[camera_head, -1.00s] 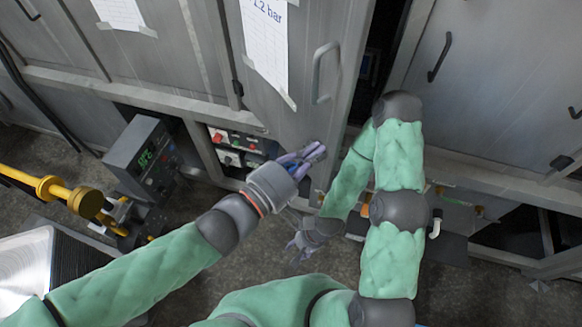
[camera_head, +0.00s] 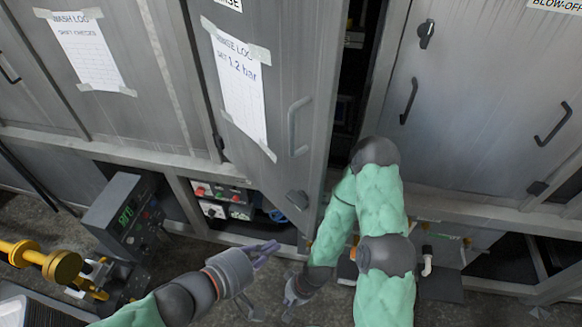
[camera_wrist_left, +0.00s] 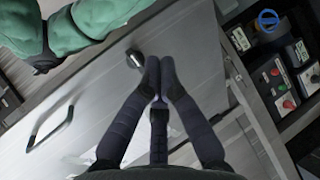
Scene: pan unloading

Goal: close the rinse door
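The rinse door (camera_head: 270,60) is a tall grey panel with a taped rinse log sheet (camera_head: 240,85) and a bar handle (camera_head: 297,125). It stands ajar, with a dark gap (camera_head: 350,80) along its right edge. My left gripper (camera_head: 272,250) is in front of and below the door's lower edge in the head view, its fingers together and empty. In the left wrist view the fingertips (camera_wrist_left: 160,62) meet in front of the door's grey face (camera_wrist_left: 95,95), near a dark latch (camera_wrist_left: 134,58). My right gripper (camera_head: 290,300) hangs low; its fingers are too small to read.
My right forearm passes in front of the gap's lower end. A closed grey door (camera_head: 470,100) is on the right, and the wash door (camera_head: 100,110) on the left. A control box with a green display (camera_head: 122,218) and yellow pipework (camera_head: 40,260) stand lower left.

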